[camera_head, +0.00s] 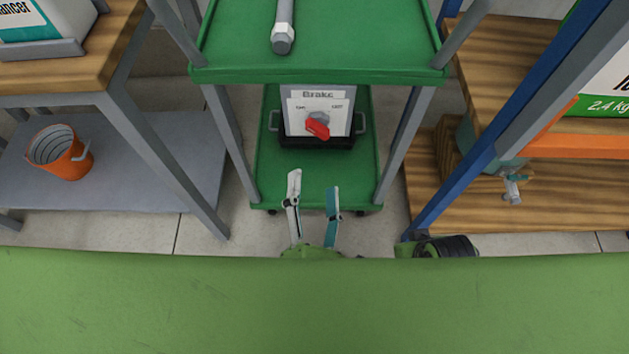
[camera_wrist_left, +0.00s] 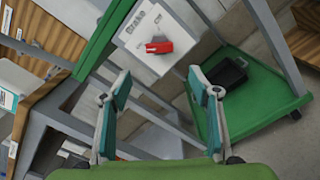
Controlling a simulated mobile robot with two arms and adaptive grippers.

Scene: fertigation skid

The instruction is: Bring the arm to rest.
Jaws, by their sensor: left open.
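My left gripper (camera_head: 314,184) is open and empty in the head view, its two fingers pointing up the picture, apart from each other. It shows in front of the lower deck of a green cart (camera_head: 268,170). In the left wrist view the open fingers (camera_wrist_left: 158,78) frame part of the cart and a grey box labelled Brake (camera_wrist_left: 140,28) with a red knob. Nothing is between the fingers. My right gripper is not seen.
A grey shelf (camera_head: 150,195) with an orange bucket (camera_head: 60,153) is at left. Wooden shelves (camera_head: 560,212) with a small tap (camera_head: 512,190) are at right, behind a blue post (camera_head: 480,150). A grey rod (camera_head: 283,30) lies on the cart's top deck.

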